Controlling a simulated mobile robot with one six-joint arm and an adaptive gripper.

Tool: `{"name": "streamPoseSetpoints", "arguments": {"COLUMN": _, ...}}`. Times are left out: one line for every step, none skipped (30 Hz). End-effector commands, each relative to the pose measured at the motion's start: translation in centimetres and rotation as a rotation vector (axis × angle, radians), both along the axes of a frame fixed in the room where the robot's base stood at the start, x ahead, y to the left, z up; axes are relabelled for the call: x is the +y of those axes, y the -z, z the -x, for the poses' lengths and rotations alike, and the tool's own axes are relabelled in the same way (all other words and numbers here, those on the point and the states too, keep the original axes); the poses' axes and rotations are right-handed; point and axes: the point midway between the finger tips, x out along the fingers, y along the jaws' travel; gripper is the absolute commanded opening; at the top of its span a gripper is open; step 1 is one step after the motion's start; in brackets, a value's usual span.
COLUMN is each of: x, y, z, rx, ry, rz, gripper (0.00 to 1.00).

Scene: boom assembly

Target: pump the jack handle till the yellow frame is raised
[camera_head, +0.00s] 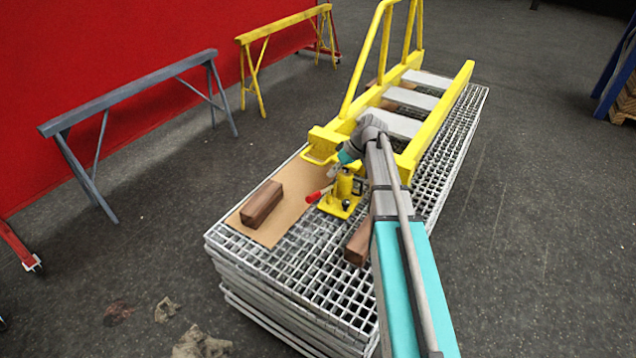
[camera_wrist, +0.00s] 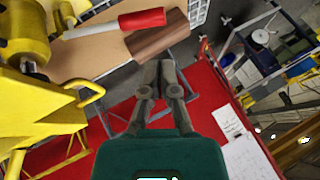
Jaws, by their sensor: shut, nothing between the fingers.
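The yellow frame (camera_head: 436,118) lies along the stacked gratings, its near end above the yellow jack (camera_head: 340,197). The jack's handle (camera_head: 313,197) has a red grip and points left; in the wrist view the red grip (camera_wrist: 143,18) is on a grey rod at the top. The jack body (camera_wrist: 25,28) and part of the yellow frame (camera_wrist: 45,130) fill the left of that view. My gripper (camera_wrist: 166,63) is shut and empty, its fingertips apart from the red grip in the picture. In the head view my arm hides part of the frame, and the fingers are hard to make out.
A brown wooden block (camera_head: 261,204) lies on a cardboard sheet (camera_head: 290,218) left of the jack. Another block (camera_head: 358,245) lies on the grating stack (camera_head: 290,290) beside my arm. Grey (camera_head: 130,92) and yellow (camera_head: 285,28) trestles stand along the red wall.

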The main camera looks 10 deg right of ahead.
Motion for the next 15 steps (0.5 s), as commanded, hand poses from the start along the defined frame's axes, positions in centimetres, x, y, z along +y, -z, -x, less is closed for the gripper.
{"name": "streamPoseSetpoints", "arguments": {"x": -0.9, "y": -0.9, "z": -1.5, "rx": -0.024, "ry": -0.017, "rz": -0.025, "gripper": 0.0}}
{"name": "streamPoseSetpoints", "arguments": {"x": -1.1, "y": -1.2, "z": -2.0, "rx": -0.039, "ry": -0.029, "rz": -0.038, "gripper": 0.0}}
{"name": "streamPoseSetpoints", "arguments": {"x": -1.5, "y": -1.6, "z": -2.5, "rx": -0.057, "ry": -0.043, "rz": -0.054, "gripper": 0.0}}
{"name": "streamPoseSetpoints", "arguments": {"x": -1.7, "y": -1.8, "z": -2.8, "rx": -0.069, "ry": -0.052, "rz": -0.063, "gripper": 0.0}}
{"name": "streamPoseSetpoints", "arguments": {"x": -1.9, "y": -2.0, "z": -3.1, "rx": -0.079, "ry": -0.059, "rz": -0.072, "gripper": 0.0}}
{"name": "streamPoseSetpoints", "arguments": {"x": -2.1, "y": -2.1, "z": -3.3, "rx": -0.09, "ry": -0.067, "rz": -0.081, "gripper": 0.0}}
{"name": "streamPoseSetpoints", "arguments": {"x": -2.2, "y": -2.3, "z": -3.5, "rx": -0.097, "ry": -0.073, "rz": -0.086, "gripper": 0.0}}
{"name": "streamPoseSetpoints", "arguments": {"x": -2.3, "y": -2.3, "z": -3.6, "rx": -0.102, "ry": -0.076, "rz": -0.091, "gripper": 0.0}}
{"name": "streamPoseSetpoints", "arguments": {"x": -2.4, "y": -2.4, "z": -3.7, "rx": -0.107, "ry": -0.079, "rz": -0.095, "gripper": 0.0}}
{"name": "streamPoseSetpoints", "arguments": {"x": -2.4, "y": -2.4, "z": -3.7, "rx": -0.109, "ry": -0.081, "rz": -0.096, "gripper": 0.0}}
{"name": "streamPoseSetpoints", "arguments": {"x": -2.4, "y": -2.4, "z": -3.7, "rx": -0.11, "ry": -0.083, "rz": -0.097, "gripper": 0.0}}
{"name": "streamPoseSetpoints", "arguments": {"x": -2.4, "y": -2.4, "z": -3.7, "rx": -0.111, "ry": -0.083, "rz": -0.097, "gripper": 0.0}}
{"name": "streamPoseSetpoints", "arguments": {"x": -2.4, "y": -2.4, "z": -3.7, "rx": -0.111, "ry": -0.083, "rz": -0.097, "gripper": 0.0}}
{"name": "streamPoseSetpoints", "arguments": {"x": -2.4, "y": -2.4, "z": -3.7, "rx": -0.111, "ry": -0.083, "rz": -0.097, "gripper": 0.0}}
{"name": "streamPoseSetpoints", "arguments": {"x": -2.4, "y": -2.4, "z": -3.7, "rx": -0.111, "ry": -0.082, "rz": -0.097, "gripper": 0.0}}
